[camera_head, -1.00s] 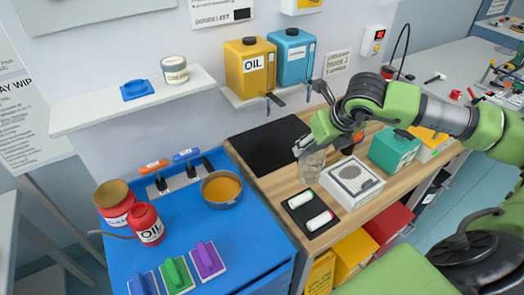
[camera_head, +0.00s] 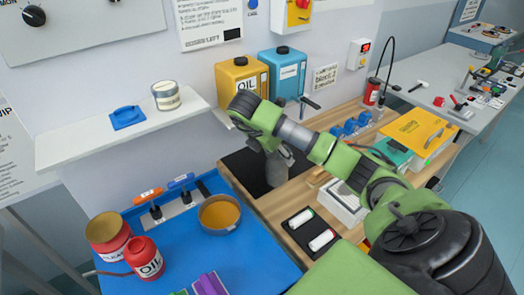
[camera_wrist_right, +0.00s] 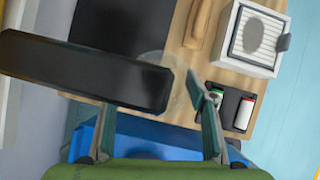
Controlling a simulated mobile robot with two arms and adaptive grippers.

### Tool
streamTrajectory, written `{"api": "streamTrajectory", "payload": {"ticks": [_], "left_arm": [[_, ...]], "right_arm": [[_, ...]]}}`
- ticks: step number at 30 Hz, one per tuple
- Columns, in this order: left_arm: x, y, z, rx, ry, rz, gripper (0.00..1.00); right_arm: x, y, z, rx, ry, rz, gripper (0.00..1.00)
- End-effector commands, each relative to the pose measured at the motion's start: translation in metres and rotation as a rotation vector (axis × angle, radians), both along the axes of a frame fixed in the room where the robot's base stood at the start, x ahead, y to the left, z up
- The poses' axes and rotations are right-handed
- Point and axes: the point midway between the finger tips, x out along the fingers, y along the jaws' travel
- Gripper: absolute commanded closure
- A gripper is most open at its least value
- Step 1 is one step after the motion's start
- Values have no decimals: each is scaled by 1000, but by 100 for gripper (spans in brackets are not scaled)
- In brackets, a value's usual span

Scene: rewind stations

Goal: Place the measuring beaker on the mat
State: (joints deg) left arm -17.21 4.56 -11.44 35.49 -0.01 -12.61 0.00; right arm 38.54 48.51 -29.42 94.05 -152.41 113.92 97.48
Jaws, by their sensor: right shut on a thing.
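My right gripper (camera_head: 274,152) points down over the black mat (camera_head: 240,168) on the wooden bench. It is shut on the clear measuring beaker (camera_head: 277,174), which looks upright. The beaker overlaps the mat's right part in the head view; I cannot tell whether its base touches it. In the right wrist view my right gripper (camera_wrist_right: 155,104) shows with its fingers apart around the faint clear beaker (camera_wrist_right: 158,60). A large dark bar hides part of the left finger there. My left gripper is not in view.
Yellow (camera_head: 240,82) and blue (camera_head: 285,72) dispensers hang behind the mat with projecting handles. The blue worktop (camera_head: 185,240) adjoins on the left.

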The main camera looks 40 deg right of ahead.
Motion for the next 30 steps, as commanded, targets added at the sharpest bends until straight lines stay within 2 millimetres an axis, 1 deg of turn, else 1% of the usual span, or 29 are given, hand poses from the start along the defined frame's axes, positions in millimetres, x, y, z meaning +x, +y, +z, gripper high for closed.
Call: {"api": "streamTrajectory", "payload": {"ticks": [1,4,6,11,15,16,18,21,27,30], "left_arm": [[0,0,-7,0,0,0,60],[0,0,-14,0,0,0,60],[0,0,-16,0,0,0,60],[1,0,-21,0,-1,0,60],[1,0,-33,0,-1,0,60],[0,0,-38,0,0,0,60],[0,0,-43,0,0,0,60],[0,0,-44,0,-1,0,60],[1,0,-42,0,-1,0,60],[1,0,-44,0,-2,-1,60]], "right_arm": [[12,0,-7,1,-3,-1,77],[27,-2,-15,1,-2,0,77],[34,-3,-17,0,-3,1,77],[44,-5,-22,-1,-2,1,77],[61,-6,-32,0,-3,3,77],[63,-7,-38,0,-1,2,77],[69,-7,-43,0,-2,2,77],[73,-8,-44,-2,-1,4,77],[73,-9,-43,-2,-1,4,77],[72,-9,-45,-2,0,4,77]]}}
